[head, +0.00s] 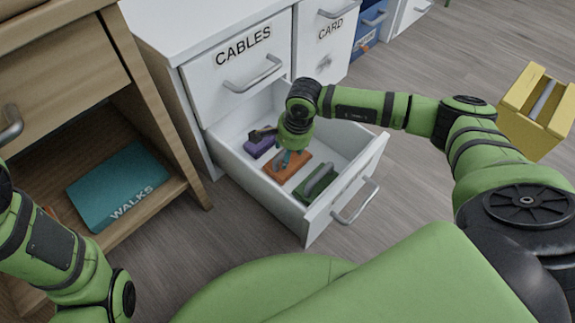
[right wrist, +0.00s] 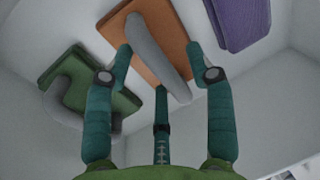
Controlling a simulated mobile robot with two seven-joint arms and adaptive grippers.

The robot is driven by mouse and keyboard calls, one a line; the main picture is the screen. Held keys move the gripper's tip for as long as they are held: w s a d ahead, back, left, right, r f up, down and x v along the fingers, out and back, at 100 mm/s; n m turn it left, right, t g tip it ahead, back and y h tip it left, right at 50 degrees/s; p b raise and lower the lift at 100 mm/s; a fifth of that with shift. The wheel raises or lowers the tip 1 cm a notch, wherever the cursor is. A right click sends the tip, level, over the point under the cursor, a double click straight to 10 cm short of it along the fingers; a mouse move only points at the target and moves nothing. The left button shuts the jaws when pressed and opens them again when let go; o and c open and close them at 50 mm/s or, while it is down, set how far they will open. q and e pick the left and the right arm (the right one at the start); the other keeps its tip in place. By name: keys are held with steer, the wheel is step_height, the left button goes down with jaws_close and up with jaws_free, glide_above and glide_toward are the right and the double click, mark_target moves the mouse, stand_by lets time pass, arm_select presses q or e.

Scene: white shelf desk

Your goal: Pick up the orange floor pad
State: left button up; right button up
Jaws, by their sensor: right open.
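The orange floor pad (head: 278,172) lies in the open white drawer, between a purple pad and a green pad. In the right wrist view the orange pad (right wrist: 175,30) has a grey bar handle (right wrist: 153,52) across it. My right gripper (head: 287,157) reaches down into the drawer over the orange pad and hides part of it. In the right wrist view its fingers (right wrist: 160,66) are spread on both sides of the handle, with a third finger below. Whether any finger touches the pad or handle is unclear. My left gripper is outside the head view.
The drawer (head: 252,176) stands pulled out under one labelled CABLES (head: 235,62). Inside are the purple pad (head: 258,148) and the green pad (head: 314,190). A teal WALKS binder (head: 115,178) lies on a wooden shelf at left. A yellow box (head: 540,115) stands at right.

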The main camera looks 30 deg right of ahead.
steer(key=shift+w+f, duration=0.1)
steer(key=shift+f, duration=0.4)
steer(key=shift+r, duration=0.15)
jaws_close()
